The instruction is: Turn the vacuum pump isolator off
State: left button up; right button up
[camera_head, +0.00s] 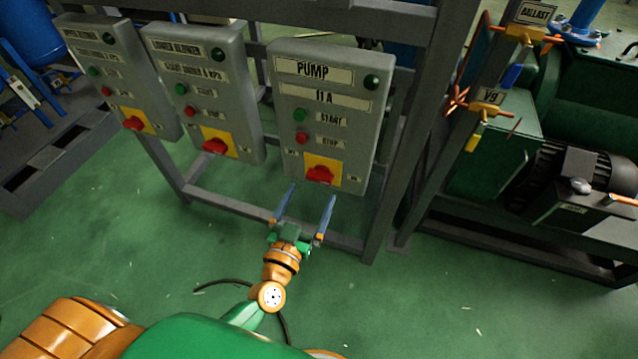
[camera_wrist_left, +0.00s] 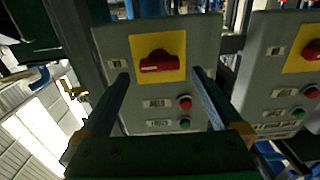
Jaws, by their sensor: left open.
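The pump control box (camera_head: 328,92) is grey and hangs on a metal frame, labelled PUMP. Its red rotary isolator knob (camera_head: 320,174) sits on a yellow plate (camera_head: 335,163) near the bottom of the box. In the left wrist view the red knob (camera_wrist_left: 160,62) shows upside down on its yellow plate, beyond and between the fingers. My left gripper (camera_head: 305,199) is open and empty, just below the knob and apart from it, its fingers pointing up at the box. It also shows in the left wrist view (camera_wrist_left: 160,90). My right gripper is not in view.
Two similar boxes, the lower blower (camera_head: 207,95) and upper blower (camera_head: 120,80), hang to the left with their own red knobs. Green START and red STOP buttons sit above the pump knob. Frame posts (camera_head: 415,130) and green machinery stand to the right.

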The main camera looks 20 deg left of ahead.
aim_at(318, 181)
pick_arm(q)
jog(key=w, duration=0.4)
jog(key=shift+w+d+r+b, duration=0.1)
jog(key=shift+w+d+b, duration=0.05)
jog(key=shift+w+b, duration=0.2)
jog(key=shift+w, duration=0.2)
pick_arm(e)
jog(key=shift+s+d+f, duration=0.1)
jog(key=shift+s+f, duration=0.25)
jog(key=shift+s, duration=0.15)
pick_arm(q)
jog(key=shift+c, duration=0.6)
jog(key=c, duration=1.1)
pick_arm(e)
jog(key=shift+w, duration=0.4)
